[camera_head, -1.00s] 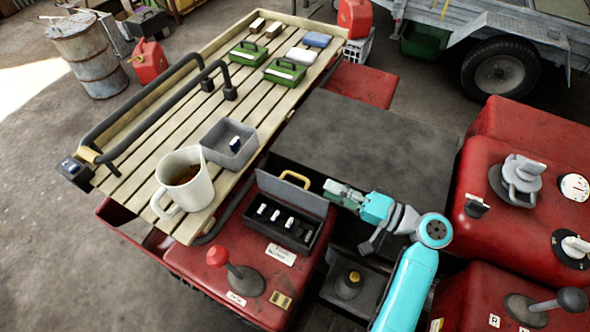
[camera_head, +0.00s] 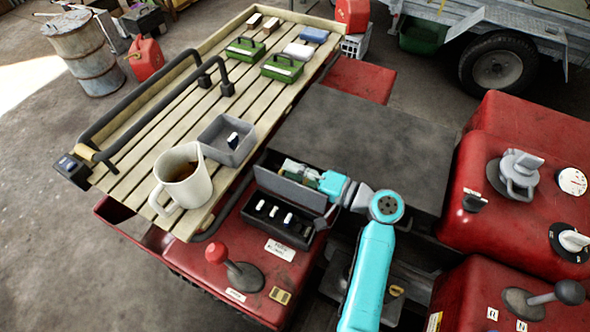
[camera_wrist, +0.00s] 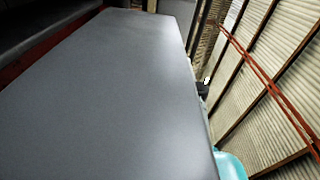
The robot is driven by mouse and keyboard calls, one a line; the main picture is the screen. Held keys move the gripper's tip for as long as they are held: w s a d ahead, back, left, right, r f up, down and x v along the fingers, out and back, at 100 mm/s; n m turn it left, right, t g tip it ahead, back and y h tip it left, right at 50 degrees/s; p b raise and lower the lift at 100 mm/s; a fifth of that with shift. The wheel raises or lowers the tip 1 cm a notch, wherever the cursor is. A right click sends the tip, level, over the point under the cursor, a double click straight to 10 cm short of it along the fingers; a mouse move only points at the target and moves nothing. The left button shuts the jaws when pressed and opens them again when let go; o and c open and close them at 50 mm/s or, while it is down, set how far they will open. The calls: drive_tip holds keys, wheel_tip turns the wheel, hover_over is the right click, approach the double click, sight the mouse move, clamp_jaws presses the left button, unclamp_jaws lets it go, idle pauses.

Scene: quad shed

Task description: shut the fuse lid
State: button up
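The fuse box (camera_head: 266,224) is a small dark open tray on the red body, with several white-topped fuses in it. Its grey fuse lid (camera_head: 283,188) stands raised along the far side of the box. My gripper (camera_head: 294,169) is at the lid's upper edge, on its far side, and partly hidden by it. I cannot tell whether it touches the lid, nor how its fingers are set. The lid's yellow handle is hidden now. In the wrist view a large plain grey surface (camera_wrist: 110,90) fills most of the picture; the fingers do not show there.
A white mug (camera_head: 185,185) of dark liquid and a grey bin (camera_head: 218,148) stand on the slatted rack left of the box. A red-knobbed lever (camera_head: 218,253) rises in front of it. The dark flat seat (camera_head: 365,145) lies behind my arm.

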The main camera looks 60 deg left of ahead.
sight(289, 180)
clamp_jaws()
drive_tip(key=shift+s, duration=0.1)
drive_tip(key=shift+s+d+r+n, duration=0.25)
drive_tip(key=shift+s+d+n, duration=0.1)
drive_tip(key=shift+s, duration=0.2)
drive_tip(key=shift+s+d+r+n, duration=0.15)
drive_tip(key=shift+s+d+n, duration=0.25)
drive_tip(key=shift+s+n, duration=0.5)
drive_tip(key=shift+s+d+n, duration=0.3)
drive_tip(key=shift+s+n, duration=0.1)
drive_tip(key=shift+n, duration=0.5)
drive_tip(key=shift+s+d+n, duration=0.25)
drive_tip(key=shift+s+n, duration=0.15)
drive_tip(key=shift+n, duration=0.45)
